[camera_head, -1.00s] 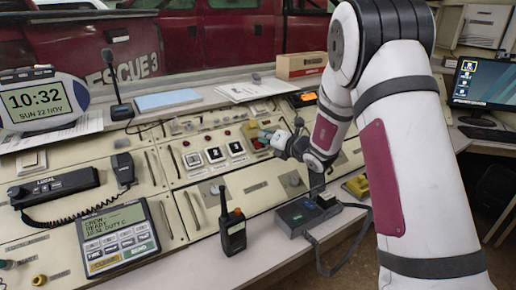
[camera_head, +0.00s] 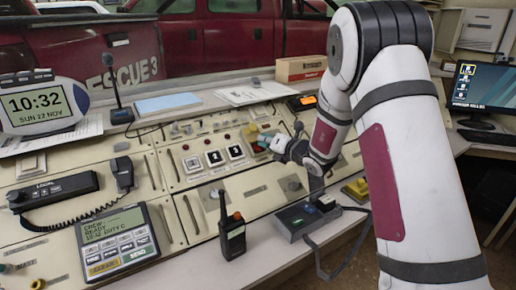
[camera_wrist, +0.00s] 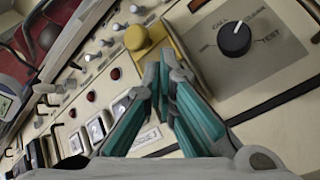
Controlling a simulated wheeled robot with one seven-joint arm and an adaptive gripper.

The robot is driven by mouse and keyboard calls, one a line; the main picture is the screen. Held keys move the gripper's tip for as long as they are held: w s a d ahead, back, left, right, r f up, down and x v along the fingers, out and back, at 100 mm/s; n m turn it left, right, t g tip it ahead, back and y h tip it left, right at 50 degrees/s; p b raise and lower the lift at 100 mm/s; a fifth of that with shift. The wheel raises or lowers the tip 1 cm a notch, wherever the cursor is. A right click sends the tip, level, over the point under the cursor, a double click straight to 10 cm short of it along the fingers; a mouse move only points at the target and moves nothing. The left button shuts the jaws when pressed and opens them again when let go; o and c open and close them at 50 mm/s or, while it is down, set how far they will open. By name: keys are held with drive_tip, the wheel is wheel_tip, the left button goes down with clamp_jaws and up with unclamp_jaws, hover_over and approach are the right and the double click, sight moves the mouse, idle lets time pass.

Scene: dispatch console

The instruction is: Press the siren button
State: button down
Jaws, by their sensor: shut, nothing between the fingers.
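My gripper (camera_head: 263,141) is over the sloping console, at the yellow box right of the numbered keys. In the wrist view its teal-padded fingers (camera_wrist: 160,58) are together at the tips, with nothing held. A yellow round button (camera_wrist: 137,38) on a yellow housing (camera_wrist: 181,48) lies just beyond the fingertips; I cannot tell whether they touch it. No siren label is readable, so I cannot confirm that this is the siren button. In the head view the gripper partly covers the yellow box (camera_head: 250,130).
Numbered keys (camera_head: 214,157) lie left of the gripper. A black CALL/TEST knob (camera_wrist: 234,38) sits right of the fingers. A handheld radio (camera_head: 232,237) stands on the front ledge, with a corded grey box (camera_head: 308,217) beside it. A desk microphone (camera_head: 120,114) stands at the back.

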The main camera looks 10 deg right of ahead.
drive_tip(key=shift+f, duration=0.1)
idle(0.3)
drive_tip(key=shift+w+f+b, duration=0.25)
drive_tip(key=shift+b, duration=0.2)
drive_tip(key=shift+w+a+f+b, duration=0.2)
drive_tip(key=shift+w+f+b, duration=0.05)
drive_tip(key=shift+f+b, duration=0.3)
idle(0.9)
drive_tip(key=shift+r, duration=0.1)
drive_tip(key=shift+s+d+r+p, duration=0.15)
drive_tip(key=shift+s+r+p, duration=0.35)
drive_tip(key=shift+r, duration=0.2)
drive_tip(key=shift+r, duration=0.1)
drive_tip(key=shift+s+d+r+p, duration=0.15)
drive_tip(key=shift+s+r+p, duration=0.35)
drive_tip(key=shift+r, duration=0.2)
drive_tip(key=shift+s+d+r+p, duration=0.15)
drive_tip(key=shift+s+r+p, duration=0.2)
drive_tip(key=shift+r+p, duration=0.25)
drive_tip(key=shift+s+d+r+p, duration=0.15)
drive_tip(key=shift+s+r+p, duration=0.3)
drive_tip(key=shift+r, duration=0.3)
